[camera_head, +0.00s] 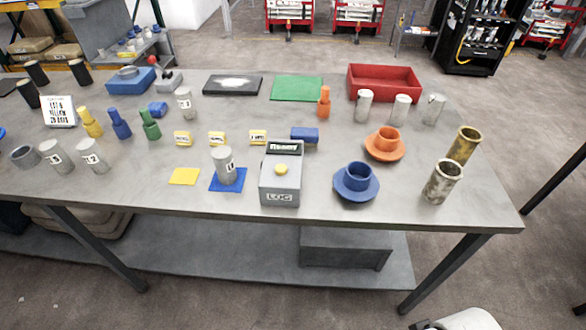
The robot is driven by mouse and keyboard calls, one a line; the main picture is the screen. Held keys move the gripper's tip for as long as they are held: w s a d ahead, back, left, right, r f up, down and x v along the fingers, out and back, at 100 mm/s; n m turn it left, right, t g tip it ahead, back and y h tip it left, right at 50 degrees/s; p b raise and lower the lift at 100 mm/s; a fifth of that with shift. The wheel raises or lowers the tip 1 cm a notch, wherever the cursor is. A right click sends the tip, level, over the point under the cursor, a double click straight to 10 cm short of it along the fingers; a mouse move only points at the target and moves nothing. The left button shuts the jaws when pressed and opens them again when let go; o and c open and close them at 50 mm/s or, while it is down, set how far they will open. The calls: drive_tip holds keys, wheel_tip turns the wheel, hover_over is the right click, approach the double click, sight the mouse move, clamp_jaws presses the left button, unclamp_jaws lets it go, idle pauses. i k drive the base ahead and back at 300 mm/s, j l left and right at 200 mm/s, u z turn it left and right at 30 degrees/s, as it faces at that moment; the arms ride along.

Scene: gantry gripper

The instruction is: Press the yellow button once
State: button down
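The yellow button (281,169) is a small round cap on the sloped top of a grey box (279,185). The box stands near the table's front edge, right of centre. It has a dark display panel (285,148) at its back and a plate reading "LOG" on its front. Nothing touches or covers the button. A white rounded part of my arm shows at the bottom right edge, in front of the table and well away from the button. My gripper's fingers cannot be made out.
The grey table (330,218) is crowded. A grey cylinder (224,165) on a blue square stands left of the box. A blue flanged cup (357,182) stands to its right, and a blue block (304,135) lies behind. A red tray (384,82) sits at the back right.

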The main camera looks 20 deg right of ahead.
sight(280, 170)
drive_tip(key=i+l, duration=0.5)
drive_tip(key=l, duration=0.2)
drive_tip(key=u, duration=1.6)
